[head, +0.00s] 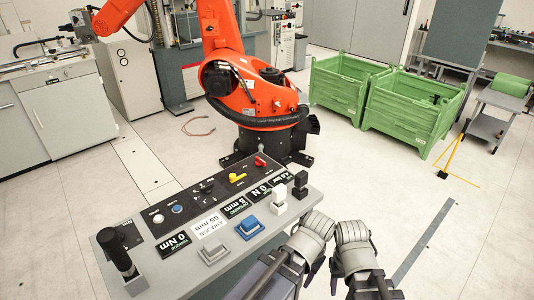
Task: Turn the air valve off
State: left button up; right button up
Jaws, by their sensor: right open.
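A grey console (122,230) with a sloped black control strip stands at lower left to centre. A yellow lever handle (237,178) sits on the strip, lying roughly along it. A small red control (260,161) sits at its far right end. The labels are too small to tell which is the air valve. My right gripper (335,266) is at bottom centre-right, right of the console and apart from it. My left gripper does not show clearly.
The console also carries a black handle (121,256), a grey block (214,249), a blue block (249,228) and readout plates. An orange robot arm (262,98) stands behind it. Green crates (412,112) stand at back right. Floor right of the console is mostly clear.

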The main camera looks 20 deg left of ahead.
aim_at(259, 162)
jog(key=i+j, duration=0.6)
jog(key=i+l, duration=0.35)
jog(key=i, duration=0.15)
